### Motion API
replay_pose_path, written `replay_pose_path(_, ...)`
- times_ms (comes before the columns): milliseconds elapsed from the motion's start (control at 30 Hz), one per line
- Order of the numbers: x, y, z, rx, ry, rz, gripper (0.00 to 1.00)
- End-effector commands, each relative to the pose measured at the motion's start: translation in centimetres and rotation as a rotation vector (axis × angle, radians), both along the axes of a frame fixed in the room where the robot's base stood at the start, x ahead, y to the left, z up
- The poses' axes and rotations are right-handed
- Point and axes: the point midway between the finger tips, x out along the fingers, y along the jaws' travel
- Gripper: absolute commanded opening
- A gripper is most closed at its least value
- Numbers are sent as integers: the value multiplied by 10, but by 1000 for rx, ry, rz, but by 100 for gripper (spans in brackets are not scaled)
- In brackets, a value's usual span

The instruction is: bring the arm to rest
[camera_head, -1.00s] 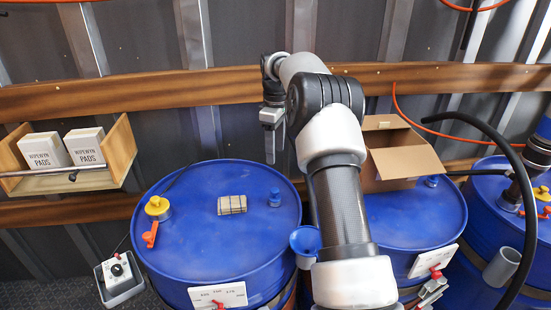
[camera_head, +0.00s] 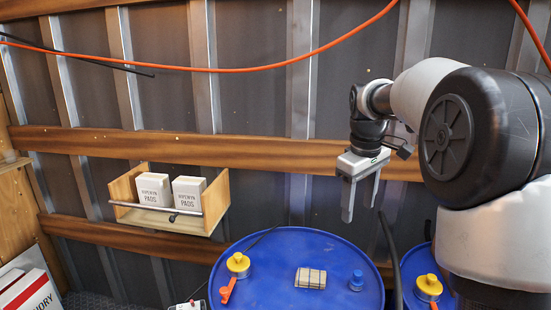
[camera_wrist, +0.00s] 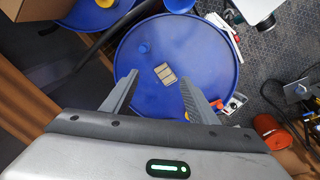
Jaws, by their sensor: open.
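My gripper (camera_head: 362,200) is open and empty. In the head view it hangs with its fingers pointing down, above the back right of a blue drum (camera_head: 255,275). My arm is bent, coming in from the right. In the wrist view the two fingers (camera_wrist: 160,98) stand apart over the same drum top (camera_wrist: 150,40). Nothing is between the fingertips at their height; a small tan bundle (camera_wrist: 165,74) lies on the drum well below them.
The drum top also bears a yellow cap (camera_head: 238,263) with an orange lever and a blue cap (camera_head: 357,281). A wooden shelf (camera_head: 125,190) with two white boxes of pads (camera_head: 153,190) hangs on the wall. An orange cable (camera_head: 220,68) crosses the wall above. An open cardboard box (camera_wrist: 40,22) stands nearby.

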Motion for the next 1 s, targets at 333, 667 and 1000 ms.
replay_pose_path(333,-166,46,56,81,-206,-302,54)
replay_pose_path(667,-274,63,21,226,-328,-523,54)
replay_pose_path(1000,-286,65,12,251,-341,-555,54)
